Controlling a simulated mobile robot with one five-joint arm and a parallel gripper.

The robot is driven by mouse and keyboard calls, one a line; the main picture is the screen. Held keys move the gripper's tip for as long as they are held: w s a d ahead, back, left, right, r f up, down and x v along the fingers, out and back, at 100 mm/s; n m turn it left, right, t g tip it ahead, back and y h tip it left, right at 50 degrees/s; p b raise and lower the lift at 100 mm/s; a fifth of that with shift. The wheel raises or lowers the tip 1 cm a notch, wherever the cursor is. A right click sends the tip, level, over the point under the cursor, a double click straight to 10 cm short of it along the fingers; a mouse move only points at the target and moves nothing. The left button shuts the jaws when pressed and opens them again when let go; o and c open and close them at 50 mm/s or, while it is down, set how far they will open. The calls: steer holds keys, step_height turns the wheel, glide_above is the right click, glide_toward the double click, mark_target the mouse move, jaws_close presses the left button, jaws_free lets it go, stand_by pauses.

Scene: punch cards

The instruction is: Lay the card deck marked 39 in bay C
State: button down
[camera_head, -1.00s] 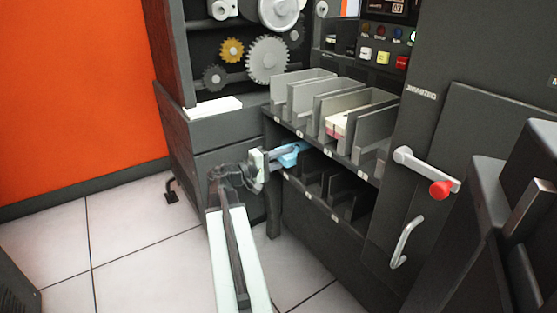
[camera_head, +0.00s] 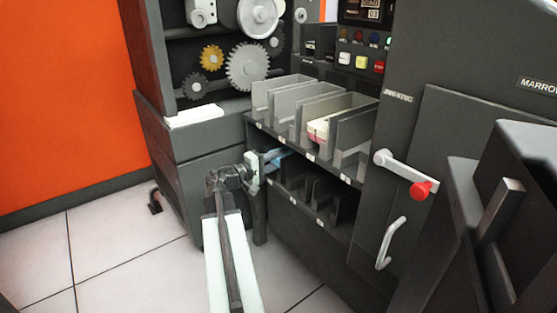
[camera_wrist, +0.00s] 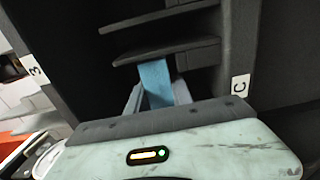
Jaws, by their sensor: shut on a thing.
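My gripper (camera_head: 270,160) is shut on a blue card deck (camera_head: 278,156) at the left end of the lower row of the rack. In the wrist view the blue deck (camera_wrist: 155,82) stands out between the grey jaws (camera_wrist: 158,101), with its far end among dark dividers. No number shows on it, so I cannot tell whether it is marked 39. A white label C (camera_wrist: 240,84) is on the rack edge to the right of the deck. I cannot tell whether the deck rests on the bay floor.
An upper row of grey dividers (camera_head: 300,105) stands above, with a pale deck (camera_head: 320,128) in one bay. Dark lower dividers (camera_head: 315,190) lie right of my gripper. A red-knobbed lever (camera_head: 420,189) juts out at right. Tiled floor is open at left.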

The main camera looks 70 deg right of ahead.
steer(key=shift+f+b, duration=0.9)
steer(key=c, duration=1)
jaws_free()
steer(key=shift+c, duration=0.2)
steer(key=v, duration=0.8)
steer(key=shift+s, duration=0.1)
